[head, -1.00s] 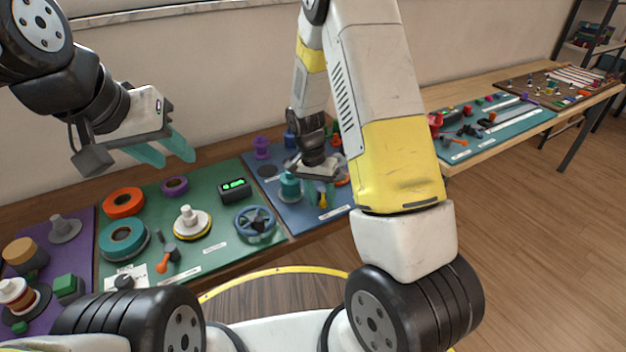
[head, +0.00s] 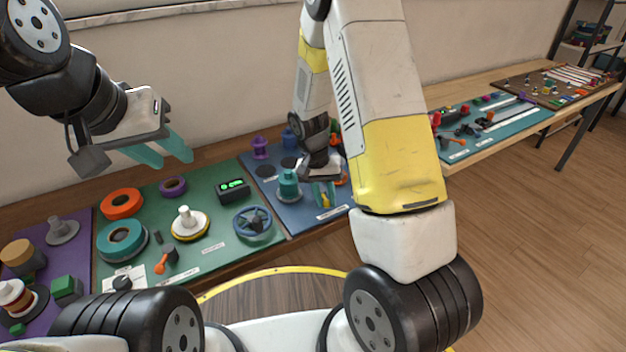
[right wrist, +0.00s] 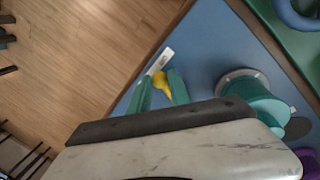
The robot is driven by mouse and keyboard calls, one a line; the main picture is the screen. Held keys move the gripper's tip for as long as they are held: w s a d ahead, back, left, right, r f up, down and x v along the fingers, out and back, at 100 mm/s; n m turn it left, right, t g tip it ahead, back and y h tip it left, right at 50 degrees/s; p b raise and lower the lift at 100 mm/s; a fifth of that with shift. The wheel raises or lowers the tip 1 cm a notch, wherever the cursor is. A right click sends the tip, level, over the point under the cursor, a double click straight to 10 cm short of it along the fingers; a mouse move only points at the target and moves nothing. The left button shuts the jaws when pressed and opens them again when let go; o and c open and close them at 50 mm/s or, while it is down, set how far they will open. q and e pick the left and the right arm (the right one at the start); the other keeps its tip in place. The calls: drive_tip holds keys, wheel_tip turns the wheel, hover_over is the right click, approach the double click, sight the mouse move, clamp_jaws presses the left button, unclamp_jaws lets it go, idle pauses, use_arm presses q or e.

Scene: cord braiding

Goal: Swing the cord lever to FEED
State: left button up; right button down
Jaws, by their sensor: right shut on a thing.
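A yellow lever (right wrist: 161,84) stands on the blue board (right wrist: 205,50) beside a white label (right wrist: 158,61). My right gripper (right wrist: 163,90) is shut on the lever, with a teal finger on each side of it. In the head view the right gripper (head: 323,194) is low over the front part of the blue board, right of a teal spool (head: 288,186). The lever shows there only as a small yellow patch. The label's text is too small to read. My left gripper (head: 162,150) is open and empty, raised above the back of the green board.
The teal spool (right wrist: 252,92) stands close to my right gripper. The green board (head: 205,250) holds an orange ring (head: 122,203), a blue handwheel (head: 252,222) and an orange-handled lever (head: 166,262). A purple board is at left. Another bench (head: 480,140) is at right.

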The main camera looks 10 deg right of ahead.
drive_tip(key=n, duration=0.1)
drive_tip(key=d+n, duration=0.1)
drive_tip(key=n, duration=0.1)
drive_tip(key=d+n+t, duration=0.1)
drive_tip(key=shift+w+d+n, duration=0.1)
drive_tip(key=shift+w+n, duration=0.15)
drive_tip(key=shift+n, duration=0.05)
drive_tip(key=shift+w+d+n+t, duration=0.2)
drive_tip(key=shift+d+n, duration=0.1)
drive_tip(key=shift+n, duration=0.5)
drive_tip(key=shift+w+d+n+t, duration=0.1)
drive_tip(key=shift+w+d+n, duration=0.15)
drive_tip(key=shift+n, duration=0.55)
drive_tip(key=shift+w+d+n+t, duration=0.1)
drive_tip(key=shift+w+d+n, duration=0.15)
drive_tip(key=shift+n, duration=0.55)
drive_tip(key=shift+d, duration=0.1)
drive_tip(key=c, duration=1.2)
unclamp_jaws()
drive_tip(key=shift+c, duration=0.2)
wheel_tip(320, 180, up, 8)
drive_tip(key=a, duration=0.1)
drive_tip(key=shift+s+a+f, duration=0.15)
drive_tip(key=shift+s+a, duration=0.05)
drive_tip(key=shift+s, duration=0.2)
